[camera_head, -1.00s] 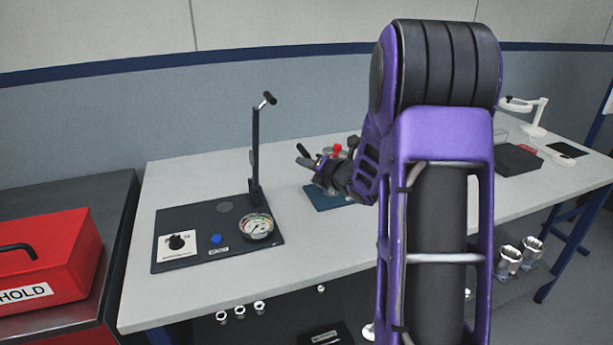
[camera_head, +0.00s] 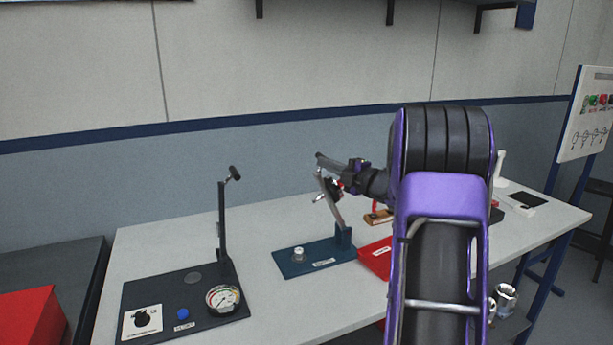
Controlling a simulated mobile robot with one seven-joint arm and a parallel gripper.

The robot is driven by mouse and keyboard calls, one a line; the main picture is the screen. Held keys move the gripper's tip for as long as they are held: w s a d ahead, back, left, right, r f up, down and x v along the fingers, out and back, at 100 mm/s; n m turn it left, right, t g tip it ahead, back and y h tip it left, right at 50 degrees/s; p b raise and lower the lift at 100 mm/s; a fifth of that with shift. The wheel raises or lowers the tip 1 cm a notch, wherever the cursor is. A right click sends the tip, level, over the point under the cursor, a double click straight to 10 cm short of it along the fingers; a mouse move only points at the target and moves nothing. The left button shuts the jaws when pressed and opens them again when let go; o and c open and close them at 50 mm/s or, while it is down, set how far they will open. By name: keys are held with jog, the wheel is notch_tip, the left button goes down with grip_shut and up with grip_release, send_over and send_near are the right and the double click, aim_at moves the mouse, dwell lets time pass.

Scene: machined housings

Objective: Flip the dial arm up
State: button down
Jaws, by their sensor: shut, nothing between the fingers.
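A dark plate at the left holds an upright dark arm (camera_head: 222,225) with a short crossbar handle at its top, beside a round gauge (camera_head: 222,299). To its right, a blue plate (camera_head: 292,268) carries a second, grey arm (camera_head: 336,215), hinged at the right and leaning up and to the left. I cannot tell which arm is the dial arm. My gripper (camera_head: 322,160) is shut and empty at the upper end of the leaning arm, pointing left. Whether it touches that arm is unclear. My gripper partly hides the arm's upper end.
The dark plate also has a black knob (camera_head: 142,318) and a blue button (camera_head: 183,314). A silvery post (camera_head: 299,254) stands on the blue plate. A red plate (camera_head: 376,262) lies just right of it, partly behind my arm. A red box (camera_head: 32,318) is at the lower left.

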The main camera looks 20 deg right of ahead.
jog(key=d+r+m+t+h+p, duration=0.1)
jog(key=d+m, duration=0.6)
jog(key=d, duration=0.7)
jog(key=shift+d+t, duration=0.3)
jog(key=shift+t, duration=0.4)
